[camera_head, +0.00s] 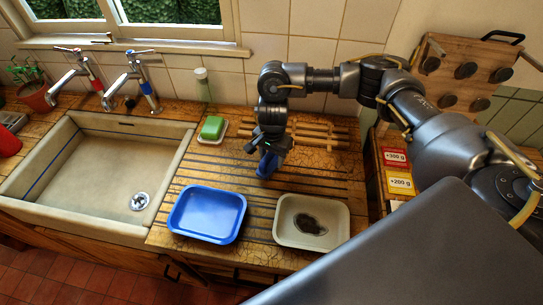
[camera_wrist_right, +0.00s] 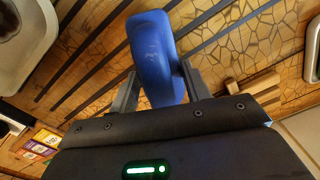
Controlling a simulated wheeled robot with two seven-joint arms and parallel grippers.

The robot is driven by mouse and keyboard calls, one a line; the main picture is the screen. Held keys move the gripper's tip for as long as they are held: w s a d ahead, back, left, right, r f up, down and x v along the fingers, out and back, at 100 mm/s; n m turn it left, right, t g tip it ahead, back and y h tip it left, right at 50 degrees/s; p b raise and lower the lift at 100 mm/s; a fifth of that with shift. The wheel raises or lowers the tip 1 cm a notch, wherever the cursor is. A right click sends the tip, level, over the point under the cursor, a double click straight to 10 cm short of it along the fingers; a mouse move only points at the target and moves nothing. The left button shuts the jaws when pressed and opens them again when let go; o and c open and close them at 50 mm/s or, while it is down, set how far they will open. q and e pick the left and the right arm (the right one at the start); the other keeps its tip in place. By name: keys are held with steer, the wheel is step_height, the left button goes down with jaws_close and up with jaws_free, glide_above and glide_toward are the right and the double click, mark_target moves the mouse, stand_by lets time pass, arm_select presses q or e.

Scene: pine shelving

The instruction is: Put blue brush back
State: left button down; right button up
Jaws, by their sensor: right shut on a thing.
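The blue brush (camera_head: 266,166) is in the head view on the wooden draining board, just behind the two trays. My right gripper (camera_head: 268,147) reaches down on it from above and is shut on it. In the right wrist view the blue brush (camera_wrist_right: 153,50) shows between the two fingers of my right gripper (camera_wrist_right: 162,75). I cannot tell whether its lower end touches the board. My left gripper is not in view.
A blue tray (camera_head: 207,239) and a cream tray (camera_head: 278,238) with a dark patch stand in front. A green sponge (camera_head: 212,127) lies on a white dish to the left. A wooden rack (camera_head: 325,134) lies behind. The sink (camera_head: 50,203) is at left.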

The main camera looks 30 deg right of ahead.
steer(key=shift+f, duration=0.2)
steer(key=o, duration=0.7)
steer(key=shift+r, duration=0.1)
steer(key=shift+o, duration=1.4)
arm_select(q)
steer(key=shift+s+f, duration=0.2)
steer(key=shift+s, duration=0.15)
arm_select(e)
steer(key=shift+o, duration=0.3)
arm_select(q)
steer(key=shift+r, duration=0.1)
arm_select(e)
steer(key=shift+r, duration=0.1)
